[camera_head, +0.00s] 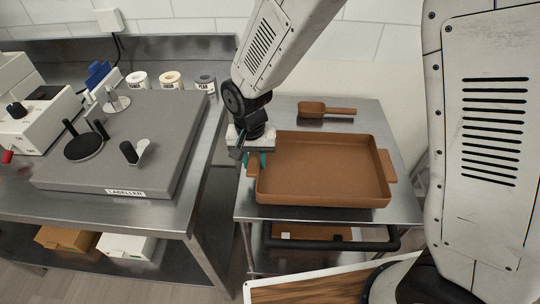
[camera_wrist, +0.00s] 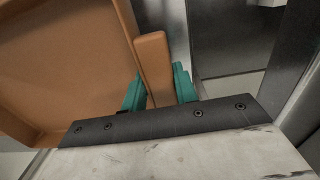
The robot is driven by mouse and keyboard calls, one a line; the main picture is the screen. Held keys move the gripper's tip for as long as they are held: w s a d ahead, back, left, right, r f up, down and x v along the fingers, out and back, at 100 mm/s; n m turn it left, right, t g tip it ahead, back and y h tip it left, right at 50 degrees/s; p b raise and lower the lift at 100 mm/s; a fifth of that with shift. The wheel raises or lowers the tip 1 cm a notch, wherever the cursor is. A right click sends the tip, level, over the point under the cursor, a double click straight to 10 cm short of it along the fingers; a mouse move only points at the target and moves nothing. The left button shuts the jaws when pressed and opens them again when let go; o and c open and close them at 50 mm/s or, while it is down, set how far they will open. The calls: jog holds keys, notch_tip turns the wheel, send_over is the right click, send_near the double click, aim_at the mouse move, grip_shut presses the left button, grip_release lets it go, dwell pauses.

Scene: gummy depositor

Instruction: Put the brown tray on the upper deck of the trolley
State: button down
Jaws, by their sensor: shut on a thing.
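The brown tray (camera_head: 322,172) is an empty rectangular tray with a tab handle on its left and right ends. In the head view it is level over the upper deck (camera_head: 243,207) of the steel trolley; I cannot tell whether it touches the deck. My gripper (camera_head: 254,158) is at the tray's left end, with its teal fingers on the left handle. In the wrist view my gripper (camera_wrist: 160,92) is shut on the tray's handle (camera_wrist: 152,65), one finger on each side. The tray's body (camera_wrist: 65,60) fills the left of that view.
A brown scoop (camera_head: 325,110) lies on the deck behind the tray. The trolley has a black push bar (camera_head: 330,245) in front and a lower shelf with a brown item. Left stands a steel bench (camera_head: 150,208) with a grey labeller (camera_head: 125,150) and several small labelled rolls.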

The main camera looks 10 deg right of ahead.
jog(key=w+d, duration=0.3)
jog(key=w, duration=0.1)
jog(key=shift+d+f, duration=0.25)
jog(key=shift+d, duration=0.1)
jog(key=shift+f, duration=1.9)
jog(key=c, duration=1.1)
grip_release()
notch_tip(320, 180, up, 12)
jog(key=shift+a+r, duration=0.15)
jog(key=shift+r, duration=0.05)
